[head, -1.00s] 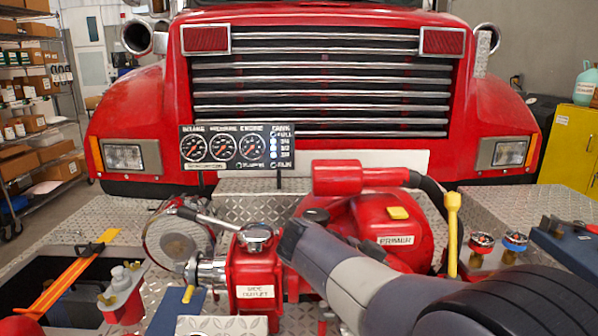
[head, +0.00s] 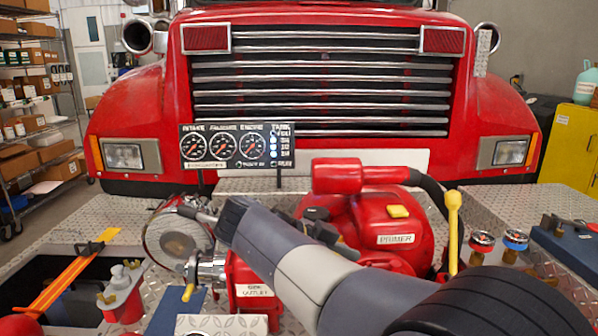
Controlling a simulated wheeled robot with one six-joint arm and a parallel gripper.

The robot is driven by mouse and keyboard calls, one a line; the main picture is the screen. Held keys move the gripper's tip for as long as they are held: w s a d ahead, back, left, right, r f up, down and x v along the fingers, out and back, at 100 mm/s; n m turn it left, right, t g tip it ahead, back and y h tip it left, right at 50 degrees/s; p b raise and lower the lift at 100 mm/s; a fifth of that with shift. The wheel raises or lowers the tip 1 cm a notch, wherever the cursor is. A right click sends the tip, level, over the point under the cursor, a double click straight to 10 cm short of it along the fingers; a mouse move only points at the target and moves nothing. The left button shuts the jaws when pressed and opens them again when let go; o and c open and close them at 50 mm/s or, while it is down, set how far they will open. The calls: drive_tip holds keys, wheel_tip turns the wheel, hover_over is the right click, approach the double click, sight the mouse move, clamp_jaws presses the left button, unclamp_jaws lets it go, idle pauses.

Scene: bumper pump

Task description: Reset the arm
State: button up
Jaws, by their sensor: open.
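My gripper (head: 236,214) is the dark end of my arm, seen from behind over the middle of the pump. Its fingertips are hard to make out. The red pump body with the primer label (head: 395,239) stands to the right of my arm. The gauge panel (head: 238,168) stands upright behind, with several blue tank lights lit.
A yellow-topped lever (head: 453,225) and red and blue knobs (head: 482,240) stand at the right. The red truck front (head: 320,80) rises behind.

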sight(390, 270)
drive_tip(key=x, duration=0.3)
drive_tip(key=p+x, duration=0.1)
drive_tip(key=x, duration=0.2)
drive_tip(key=r+x, duration=0.1)
drive_tip(key=x, duration=0.3)
drive_tip(key=shift+d, duration=0.3)
drive_tip(key=d+y+p, duration=0.1)
drive_tip(key=p, duration=0.1)
drive_tip(key=shift+d+f+y+p, duration=0.15)
drive_tip(key=shift+d+y+p, duration=0.15)
drive_tip(key=shift+y+p, duration=0.1)
drive_tip(key=shift+d+f+y+p, duration=0.35)
drive_tip(key=shift+d+y+p, duration=0.15)
drive_tip(key=shift+y+p, duration=0.1)
